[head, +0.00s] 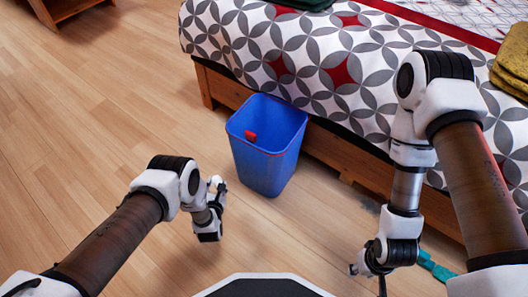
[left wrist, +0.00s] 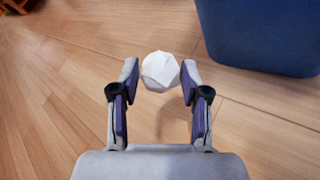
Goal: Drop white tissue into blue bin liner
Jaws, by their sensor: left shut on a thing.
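A blue bin (head: 265,165) with a thin red rim stands upright on the wooden floor beside the bed; its blue side also shows in the left wrist view (left wrist: 265,35). My left gripper (head: 217,187) is low, left of the bin and apart from it. It is shut on a crumpled white tissue (left wrist: 160,71), held between its fingertips. In the head view the tissue is hard to tell from the white gripper parts. My right gripper (head: 368,272) points down at the lower right, and its fingers are too unclear to read.
The bed (head: 330,60), with a patterned cover and wooden frame, stands just behind and right of the bin. A red item (head: 250,136) shows inside the bin. A teal strip (head: 437,268) lies on the floor at lower right.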

